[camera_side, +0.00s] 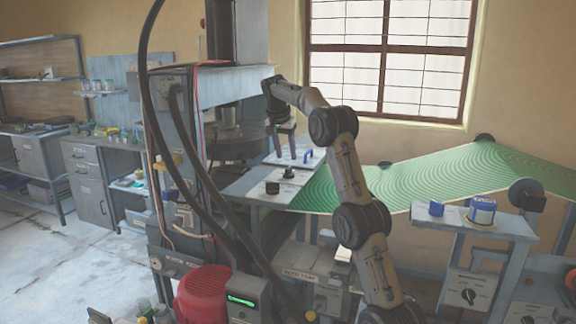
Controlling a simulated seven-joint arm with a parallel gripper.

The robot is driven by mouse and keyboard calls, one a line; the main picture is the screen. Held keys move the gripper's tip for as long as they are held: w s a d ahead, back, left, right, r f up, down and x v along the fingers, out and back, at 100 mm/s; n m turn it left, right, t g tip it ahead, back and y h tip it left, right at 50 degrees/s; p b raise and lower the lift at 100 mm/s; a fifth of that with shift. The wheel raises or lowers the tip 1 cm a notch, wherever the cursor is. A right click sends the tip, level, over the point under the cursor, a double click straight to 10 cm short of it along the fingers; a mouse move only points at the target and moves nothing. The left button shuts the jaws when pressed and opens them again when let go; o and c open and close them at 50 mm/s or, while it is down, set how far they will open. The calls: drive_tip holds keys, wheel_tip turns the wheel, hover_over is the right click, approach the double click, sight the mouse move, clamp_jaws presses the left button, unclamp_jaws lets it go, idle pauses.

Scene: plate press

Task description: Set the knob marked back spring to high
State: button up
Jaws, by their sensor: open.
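My gripper (286,156) points down, open, over a small white control plate at the end of the grey bench beside the press. Two black knobs stand below it: a rear knob (288,173) just under the fingers, and a front knob (272,187) on a white panel. No "back spring" label is readable, so I cannot tell which knob bears it. Another black knob (468,296) sits on a white panel at the lower right; its lettering is too small to read. Whether the fingers touch anything is unclear.
A blue-handled piece (307,156) sits right of the fingers. The green patterned sheet (440,185) runs to the right. A blue-and-white tin (481,211) and blue block (436,208) stand on a shelf. Dark hoses and a red motor housing (203,294) crowd the front.

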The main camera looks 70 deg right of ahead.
sight(289, 167)
drive_tip(key=shift+x, duration=2.7)
clamp_jaws()
